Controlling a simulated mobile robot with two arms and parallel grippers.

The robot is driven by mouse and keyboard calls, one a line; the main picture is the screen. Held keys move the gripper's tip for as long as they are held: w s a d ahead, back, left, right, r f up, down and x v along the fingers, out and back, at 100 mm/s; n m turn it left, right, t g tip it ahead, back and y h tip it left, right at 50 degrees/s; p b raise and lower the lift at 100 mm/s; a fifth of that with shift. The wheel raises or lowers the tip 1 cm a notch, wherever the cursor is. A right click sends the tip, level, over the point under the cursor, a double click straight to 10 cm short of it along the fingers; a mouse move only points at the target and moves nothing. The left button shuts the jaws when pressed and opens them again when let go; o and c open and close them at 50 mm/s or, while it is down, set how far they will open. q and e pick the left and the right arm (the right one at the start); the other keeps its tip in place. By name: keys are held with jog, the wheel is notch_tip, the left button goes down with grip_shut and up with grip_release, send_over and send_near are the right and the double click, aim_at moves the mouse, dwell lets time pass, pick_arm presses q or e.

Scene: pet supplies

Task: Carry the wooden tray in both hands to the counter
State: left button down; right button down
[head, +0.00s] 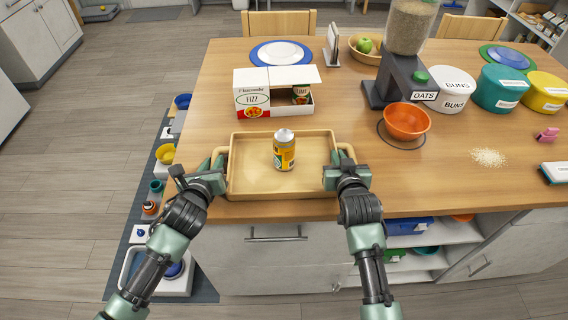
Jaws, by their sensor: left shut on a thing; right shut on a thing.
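The wooden tray (255,179) is a light rectangular tray with raised rims and a handle at each side. It is at or just over the front edge of the wooden counter (225,100); I cannot tell whether it touches the top. A yellow can (284,150) with a silver top stands upright in it, near the middle. My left gripper (216,166) is shut on the tray's left handle. My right gripper (344,163) is shut on its right handle. The fingers hide most of both handles.
Behind the tray are a white FIZZ box (252,93), an oats dispenser (405,60) and an orange bowl (406,121). Labelled canisters (498,88) stand at the right, with spilled grains (488,158) in front. Bare wood lies right of the tray. Bowls line the floor mat at left.

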pick_arm(q)
jog(key=shift+f, duration=0.1)
pick_arm(e)
jog(key=shift+d, duration=0.1)
dwell(0.6)
